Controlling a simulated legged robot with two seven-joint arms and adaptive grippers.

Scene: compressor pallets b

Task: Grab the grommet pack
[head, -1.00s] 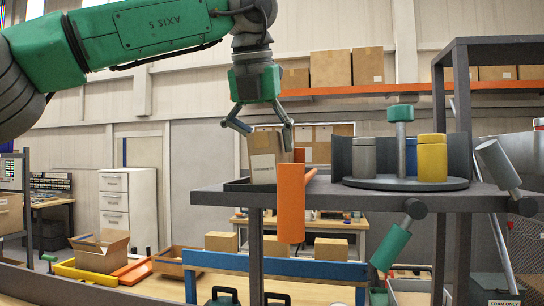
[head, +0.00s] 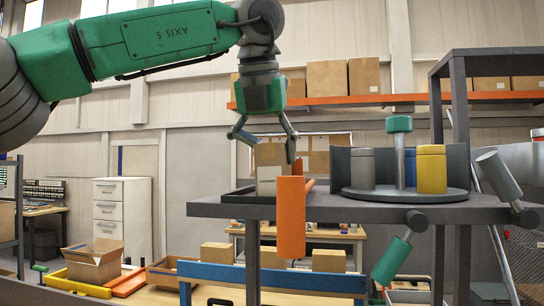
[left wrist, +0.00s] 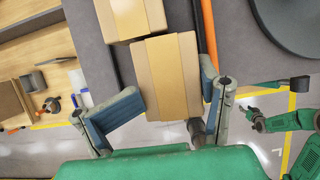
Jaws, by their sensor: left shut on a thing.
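The cardboard box with a pale label (head: 268,181), which I take for the grommet pack, stands on the dark grey shelf (head: 225,208). A second box (left wrist: 126,12) sits against it in the left wrist view. My left gripper (head: 264,148) points down over the pack. In the left wrist view the pack (left wrist: 172,75) lies between its two blue-grey fingers, and the gripper is shut on it. A green arm end with a claw (left wrist: 253,116), possibly my right gripper, shows at the right of that view; its jaw state is unclear.
A round tray (head: 405,194) holds a grey cylinder (head: 363,169) and a yellow one (head: 432,169) to the right. A dark frame (head: 460,110) rises behind them.

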